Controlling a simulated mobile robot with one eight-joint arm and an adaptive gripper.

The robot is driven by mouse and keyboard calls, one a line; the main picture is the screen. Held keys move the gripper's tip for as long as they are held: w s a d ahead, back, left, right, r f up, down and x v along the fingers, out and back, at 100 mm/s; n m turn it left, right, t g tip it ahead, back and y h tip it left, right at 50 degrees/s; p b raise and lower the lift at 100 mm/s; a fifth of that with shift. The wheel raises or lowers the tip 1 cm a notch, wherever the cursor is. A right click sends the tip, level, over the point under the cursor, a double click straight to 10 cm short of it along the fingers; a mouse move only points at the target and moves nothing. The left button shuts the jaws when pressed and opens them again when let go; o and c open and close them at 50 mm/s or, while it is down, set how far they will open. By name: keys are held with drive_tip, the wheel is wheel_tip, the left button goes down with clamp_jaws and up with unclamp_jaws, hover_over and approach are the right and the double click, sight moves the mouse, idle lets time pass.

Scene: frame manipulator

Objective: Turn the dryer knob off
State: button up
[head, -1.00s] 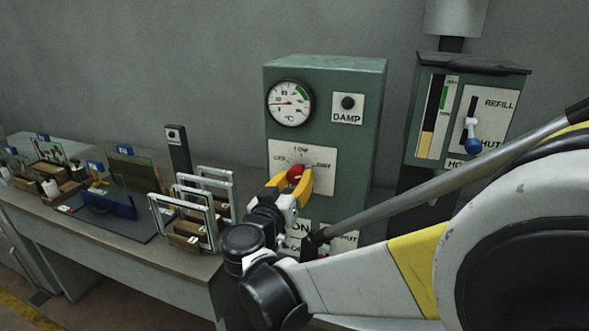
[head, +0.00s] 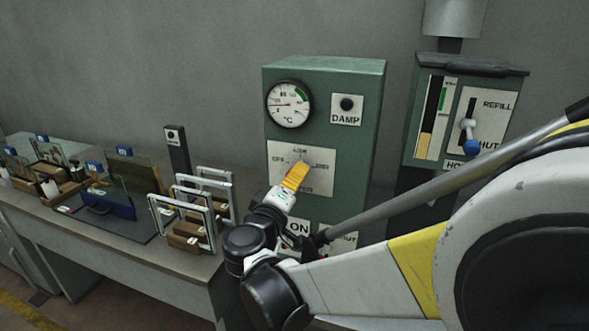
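The dryer is a green box (head: 357,160) with a white dial plate (head: 325,183) on its front. The plate reads OFF at the left and LOW at the top, with another label at the right. My gripper (head: 298,174) is at the plate, over the knob's place. Its yellow fingers show nearly edge-on, one in front of the other, so the gap between them cannot be seen. The red knob is hidden behind them; its setting and whether it is gripped cannot be told.
A gauge (head: 289,104) and a DAMP button panel (head: 346,109) sit above the plate. An ON panel (head: 299,228) is below. At right is a box with a blue-tipped lever (head: 471,147). Metal frames (head: 207,210) stand on the bench close left of my gripper.

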drive_tip(key=n, duration=0.4)
drive_tip(key=shift+r+n, duration=0.15)
drive_tip(key=shift+n, duration=0.15)
drive_tip(key=n, duration=0.3)
drive_tip(key=shift+r+n, duration=0.1)
drive_tip(key=shift+n, duration=0.3)
drive_tip(key=n, duration=0.3)
drive_tip(key=shift+r+n, duration=0.1)
drive_tip(key=shift+n, duration=2)
drive_tip(key=o, duration=1.2)
drive_tip(key=shift+w, duration=0.1)
drive_tip(key=shift+c, duration=0.2)
drive_tip(key=shift+a, duration=0.1)
